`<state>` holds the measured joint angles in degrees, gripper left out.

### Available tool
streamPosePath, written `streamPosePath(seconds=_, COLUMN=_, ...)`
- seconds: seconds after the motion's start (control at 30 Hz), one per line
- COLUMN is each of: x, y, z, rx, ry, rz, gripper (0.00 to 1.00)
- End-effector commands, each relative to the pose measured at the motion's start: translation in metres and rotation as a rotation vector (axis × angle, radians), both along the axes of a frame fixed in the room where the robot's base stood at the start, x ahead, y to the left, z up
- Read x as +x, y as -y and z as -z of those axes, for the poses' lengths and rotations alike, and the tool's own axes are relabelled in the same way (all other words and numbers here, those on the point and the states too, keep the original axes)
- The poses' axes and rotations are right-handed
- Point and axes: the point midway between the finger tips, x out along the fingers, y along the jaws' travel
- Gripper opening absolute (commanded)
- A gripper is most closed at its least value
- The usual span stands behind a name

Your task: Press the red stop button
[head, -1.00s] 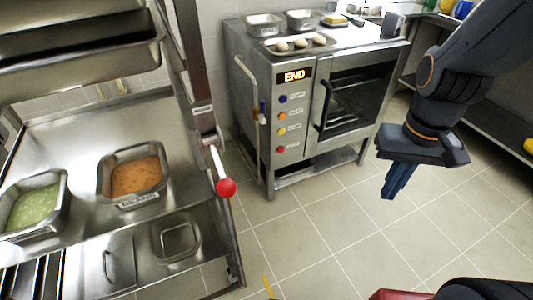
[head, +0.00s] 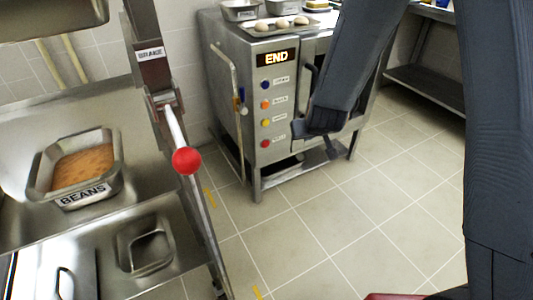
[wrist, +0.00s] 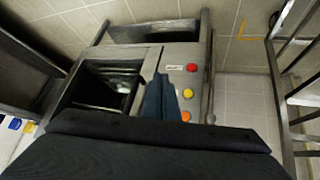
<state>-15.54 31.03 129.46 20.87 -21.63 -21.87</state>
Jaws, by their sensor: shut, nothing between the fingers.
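The red button (head: 265,143) is the lowest in a column of buttons on the steel oven's front panel. It also shows in the wrist view (wrist: 191,68), beside a small label. Above it in the head view are a yellow button (head: 265,123), an orange button (head: 265,104) and a blue button (head: 264,85). My gripper (head: 329,150) is in front of the oven, to the right of the red button. In the wrist view its shut, empty fingers (wrist: 158,98) point toward the panel, beside the button column. Contact with the panel cannot be told.
The oven display (head: 277,57) reads END. A red-knobbed lever (head: 187,161) sticks out from the steel rack at the left, near a pan of beans (head: 84,168). Eggs lie on a tray (head: 279,26) atop the oven. The tiled floor (head: 330,215) in front is clear.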

Motion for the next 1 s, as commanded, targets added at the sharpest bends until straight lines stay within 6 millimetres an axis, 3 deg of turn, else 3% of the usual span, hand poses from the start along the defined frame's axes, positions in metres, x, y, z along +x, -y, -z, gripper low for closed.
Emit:
streamPosePath(seconds=0.03, x=0.022, y=-0.013, z=0.036, rx=-0.028, ry=0.057, rz=-0.015, gripper=0.00)
streamPosePath(seconds=0.2, x=0.079, y=-0.042, z=0.102, rx=-0.160, ry=0.295, rz=-0.037, gripper=0.00)
streamPosePath(seconds=0.37, x=0.106, y=-0.063, z=0.160, rx=-0.328, ry=0.508, rz=-0.041, gripper=0.00)
streamPosePath(seconds=0.5, x=0.108, y=-0.076, z=0.200, rx=-0.484, ry=0.669, rz=-0.037, gripper=0.00)
streamPosePath(seconds=0.7, x=0.097, y=-0.087, z=0.228, rx=-0.640, ry=0.813, rz=-0.026, gripper=0.00)
streamPosePath(seconds=1.0, x=0.091, y=-0.090, z=0.231, rx=-0.688, ry=0.855, rz=-0.020, gripper=0.00)
